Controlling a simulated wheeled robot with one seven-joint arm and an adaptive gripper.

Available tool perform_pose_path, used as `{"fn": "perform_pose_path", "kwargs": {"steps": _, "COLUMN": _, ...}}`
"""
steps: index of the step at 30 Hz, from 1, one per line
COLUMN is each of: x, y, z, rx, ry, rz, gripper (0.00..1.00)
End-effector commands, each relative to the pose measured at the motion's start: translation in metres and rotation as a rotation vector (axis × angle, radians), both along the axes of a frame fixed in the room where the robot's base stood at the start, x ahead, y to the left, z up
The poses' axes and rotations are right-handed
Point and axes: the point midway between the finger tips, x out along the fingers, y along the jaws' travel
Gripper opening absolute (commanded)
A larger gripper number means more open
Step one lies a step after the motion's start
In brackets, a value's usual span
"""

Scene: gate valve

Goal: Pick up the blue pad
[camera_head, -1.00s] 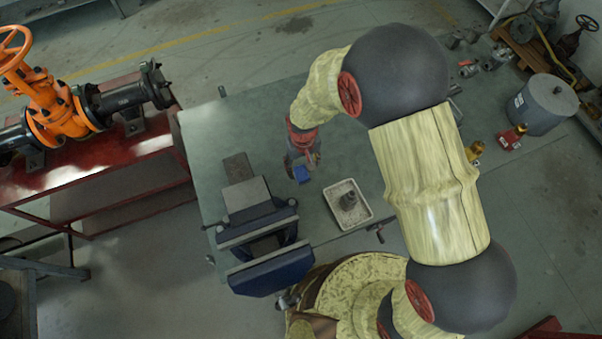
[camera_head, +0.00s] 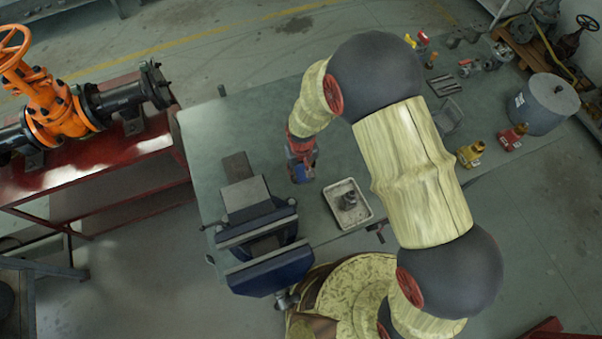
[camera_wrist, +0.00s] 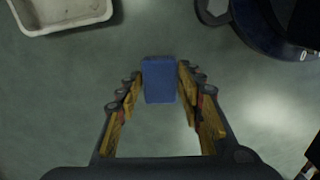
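The blue pad (camera_wrist: 159,80) is a small block, centred between the fingertips in the wrist view. My gripper (camera_wrist: 160,84) has one finger on each side of it, very close to its sides. I cannot tell whether both fingers touch it or a thin gap is left. In the head view my gripper (camera_head: 301,174) points down at the green table, right of the vise. A bit of blue shows there, mostly hidden by the gripper.
A blue vise (camera_head: 270,272) stands at the table's front left. A white tray (camera_head: 364,216) with a grey part inside is close to the gripper's right. Yellow (camera_head: 470,153) and red (camera_head: 512,138) fittings lie farther right. The green table (camera_head: 240,130) is clear behind the vise.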

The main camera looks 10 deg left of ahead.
Motion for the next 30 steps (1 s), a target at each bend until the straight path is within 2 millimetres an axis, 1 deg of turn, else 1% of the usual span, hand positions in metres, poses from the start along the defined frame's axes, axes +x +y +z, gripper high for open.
{"fn": "perform_pose_path", "kwargs": {"steps": 1, "x": 0.000, "y": 0.000, "z": 0.000, "rx": 0.000, "ry": 0.000, "rz": 0.000, "gripper": 0.33}}
{"fn": "perform_pose_path", "kwargs": {"steps": 9, "x": 0.000, "y": 0.000, "z": 0.000, "rx": 0.000, "ry": 0.000, "rz": 0.000, "gripper": 0.17}}
{"fn": "perform_pose_path", "kwargs": {"steps": 19, "x": 0.000, "y": 0.000, "z": 0.003, "rx": 0.000, "ry": -0.001, "rz": 0.000, "gripper": 0.17}}
{"fn": "perform_pose_path", "kwargs": {"steps": 23, "x": 0.001, "y": 0.001, "z": 0.013, "rx": 0.001, "ry": -0.003, "rz": 0.000, "gripper": 0.17}}
{"fn": "perform_pose_path", "kwargs": {"steps": 27, "x": 0.001, "y": 0.001, "z": 0.033, "rx": 0.002, "ry": -0.004, "rz": 0.000, "gripper": 0.17}}
{"fn": "perform_pose_path", "kwargs": {"steps": 30, "x": -0.009, "y": -0.008, "z": 0.047, "rx": 0.001, "ry": -0.002, "rz": 0.000, "gripper": 0.17}}
